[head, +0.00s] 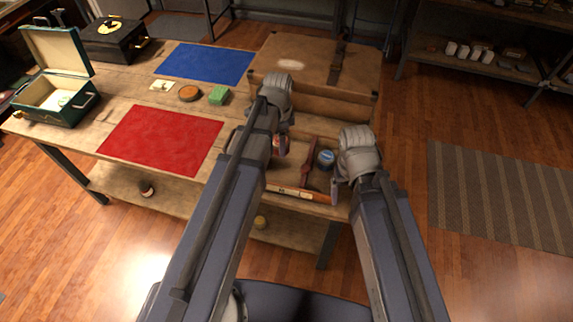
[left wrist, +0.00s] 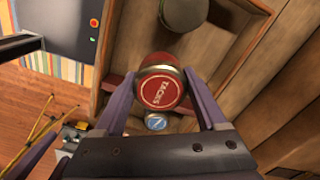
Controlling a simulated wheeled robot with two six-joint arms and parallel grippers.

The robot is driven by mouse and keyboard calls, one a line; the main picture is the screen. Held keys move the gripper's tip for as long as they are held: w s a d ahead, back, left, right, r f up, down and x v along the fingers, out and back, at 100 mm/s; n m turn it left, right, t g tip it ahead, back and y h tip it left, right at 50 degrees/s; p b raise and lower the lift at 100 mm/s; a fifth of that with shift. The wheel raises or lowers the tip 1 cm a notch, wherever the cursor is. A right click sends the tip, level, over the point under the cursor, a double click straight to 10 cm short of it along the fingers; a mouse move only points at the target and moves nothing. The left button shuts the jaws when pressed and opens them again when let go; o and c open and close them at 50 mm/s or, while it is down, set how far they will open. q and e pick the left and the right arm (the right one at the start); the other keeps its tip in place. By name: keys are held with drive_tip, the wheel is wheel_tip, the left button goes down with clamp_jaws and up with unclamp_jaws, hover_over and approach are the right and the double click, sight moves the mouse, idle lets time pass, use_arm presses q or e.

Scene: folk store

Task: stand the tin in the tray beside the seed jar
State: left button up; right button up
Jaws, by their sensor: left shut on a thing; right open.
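A round tin (left wrist: 160,92) with a red lid lettered TACKS sits between the fingers of my left gripper (left wrist: 161,100), which is shut on it. In the head view my left gripper (head: 278,150) is over the left part of the wooden tray (head: 290,190), and the arm hides most of the tin. A blue-lidded jar (head: 326,158) stands in the tray to its right. The left wrist view shows a small blue lid (left wrist: 156,122) and a grey-green round lid (left wrist: 183,12); I cannot tell which is the seed jar. My right gripper (head: 342,188) is open at the tray's right side.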

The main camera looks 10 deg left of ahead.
sight(281, 167)
use_arm(q)
drive_tip(key=shift+f+b, duration=4.4)
drive_tip(key=shift+f, duration=0.35)
drive_tip(key=shift+f, duration=0.2)
drive_tip(key=o, duration=1.4)
drive_tip(key=shift+r, duration=0.2)
wheel_tip(281, 167, up, 12)
drive_tip(key=p, duration=1.2)
drive_tip(key=shift+f, duration=0.1)
wheel_tip(281, 167, down, 12)
drive_tip(key=b, duration=1.2)
